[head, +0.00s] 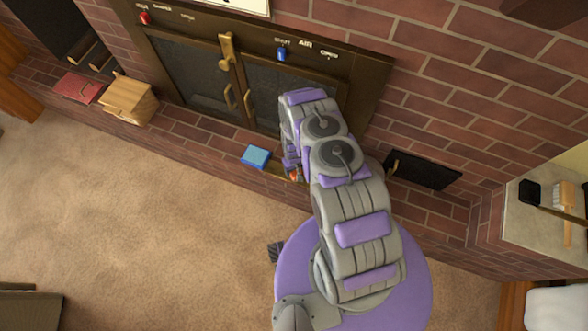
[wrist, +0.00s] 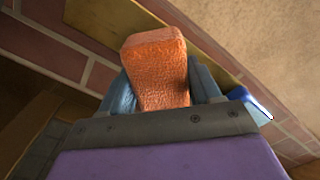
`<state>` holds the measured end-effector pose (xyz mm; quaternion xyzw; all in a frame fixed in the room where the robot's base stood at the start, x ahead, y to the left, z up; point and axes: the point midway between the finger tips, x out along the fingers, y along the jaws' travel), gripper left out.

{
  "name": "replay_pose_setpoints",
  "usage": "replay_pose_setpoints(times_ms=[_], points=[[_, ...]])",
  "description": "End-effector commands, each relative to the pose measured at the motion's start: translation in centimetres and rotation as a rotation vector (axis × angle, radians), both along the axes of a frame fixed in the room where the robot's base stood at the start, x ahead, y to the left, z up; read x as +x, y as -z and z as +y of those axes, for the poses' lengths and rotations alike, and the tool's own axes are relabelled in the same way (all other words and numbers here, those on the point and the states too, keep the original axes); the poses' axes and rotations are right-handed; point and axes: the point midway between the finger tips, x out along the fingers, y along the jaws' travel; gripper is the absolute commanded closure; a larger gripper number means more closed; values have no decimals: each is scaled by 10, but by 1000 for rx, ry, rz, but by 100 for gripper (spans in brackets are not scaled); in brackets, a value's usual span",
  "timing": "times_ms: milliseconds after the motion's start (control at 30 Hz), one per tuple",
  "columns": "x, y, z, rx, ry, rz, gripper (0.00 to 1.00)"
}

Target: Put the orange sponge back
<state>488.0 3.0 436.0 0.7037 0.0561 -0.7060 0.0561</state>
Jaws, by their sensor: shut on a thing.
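The orange sponge (wrist: 157,70) sits between the two fingers of my gripper (wrist: 160,92) in the wrist view. The gripper is shut on it, and its upper part stands out past the fingers. In the head view only a small bit of the orange sponge (head: 294,174) shows beside my arm. My gripper is mostly hidden under the arm there, over the brick hearth by the fireplace. A wooden strip (wrist: 195,32) runs behind the sponge in the wrist view. I cannot tell whether the sponge touches it.
A blue block (head: 256,157) lies on the hearth just left of my gripper. The fireplace doors (head: 205,82) stand behind. A dark panel (head: 422,170) is on the right. The carpet (head: 130,210) in front is clear.

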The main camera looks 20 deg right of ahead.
Motion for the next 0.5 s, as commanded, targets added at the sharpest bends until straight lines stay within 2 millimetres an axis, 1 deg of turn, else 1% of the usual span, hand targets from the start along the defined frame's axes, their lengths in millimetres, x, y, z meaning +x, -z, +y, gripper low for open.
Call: replay_pose_setpoints(times_ms=[33, 100, 333, 500], points=[[7, 2, 0, -1, 0, -3, 62], [14, 2, -1, 0, 0, -5, 62], [24, 3, -3, 0, 0, -1, 62], [21, 33, -3, 0, 1, 1, 62]])
